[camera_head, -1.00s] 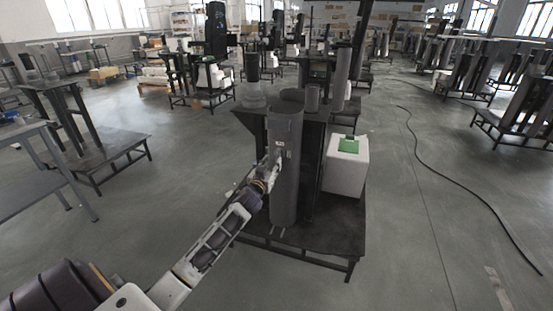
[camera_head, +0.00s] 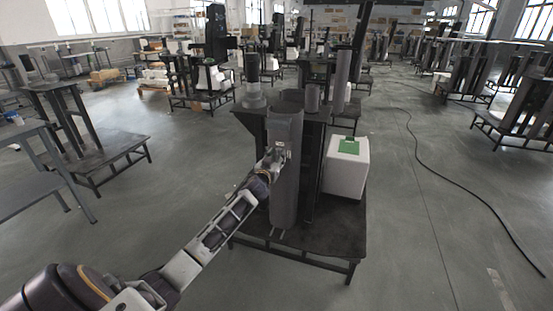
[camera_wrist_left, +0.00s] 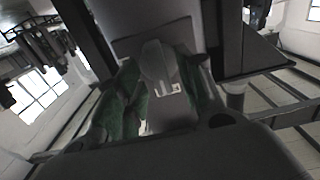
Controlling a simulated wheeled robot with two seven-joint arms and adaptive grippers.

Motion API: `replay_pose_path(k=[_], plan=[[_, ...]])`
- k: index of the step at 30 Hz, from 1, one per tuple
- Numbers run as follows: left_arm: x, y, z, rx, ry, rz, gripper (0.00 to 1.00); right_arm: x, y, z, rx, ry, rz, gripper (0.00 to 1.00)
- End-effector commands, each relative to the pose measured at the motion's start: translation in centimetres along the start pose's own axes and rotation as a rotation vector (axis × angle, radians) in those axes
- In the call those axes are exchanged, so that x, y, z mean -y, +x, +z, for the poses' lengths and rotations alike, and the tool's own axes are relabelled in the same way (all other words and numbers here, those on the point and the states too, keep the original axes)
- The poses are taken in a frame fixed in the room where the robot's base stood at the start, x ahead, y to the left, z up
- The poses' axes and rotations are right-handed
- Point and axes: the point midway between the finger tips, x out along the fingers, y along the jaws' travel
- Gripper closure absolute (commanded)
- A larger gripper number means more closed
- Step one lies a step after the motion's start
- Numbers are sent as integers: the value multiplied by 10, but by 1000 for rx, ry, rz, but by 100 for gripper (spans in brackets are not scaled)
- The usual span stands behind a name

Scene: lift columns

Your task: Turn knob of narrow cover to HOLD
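The narrow cover (camera_head: 285,195) is a tall grey upright panel at the front of the central lift column in the head view. My left gripper (camera_head: 278,154) is at the upper part of the cover. In the wrist view its two green-padded fingers (camera_wrist_left: 160,88) are spread, one on each side of the knob. I cannot tell whether they touch it. The knob's setting is not readable. My right gripper is not in view.
The column stands on a dark low platform (camera_head: 330,232). A white box with a green top (camera_head: 347,172) stands on it to the right. A metal table (camera_head: 28,175) is at the left. A black cable (camera_head: 440,172) lies on the open floor at the right.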

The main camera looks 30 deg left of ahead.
Motion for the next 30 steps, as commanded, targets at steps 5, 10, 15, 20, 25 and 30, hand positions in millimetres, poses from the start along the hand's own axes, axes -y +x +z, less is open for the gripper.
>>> replay_pose_path(k=[5, 10, 15, 20, 25, 30], plan=[[0, 2, -1, -1, 0, 0, 62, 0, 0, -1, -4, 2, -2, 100], [0, 2, -1, -1, 0, 0, 62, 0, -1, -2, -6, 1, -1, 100], [0, 1, 0, 0, 0, 0, 82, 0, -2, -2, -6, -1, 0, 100], [0, 1, 0, 0, 0, 0, 100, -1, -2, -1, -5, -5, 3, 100], [0, 1, 0, 0, 2, 0, 100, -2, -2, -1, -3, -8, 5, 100], [0, 1, -1, 0, 20, 0, 100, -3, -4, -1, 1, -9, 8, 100]])
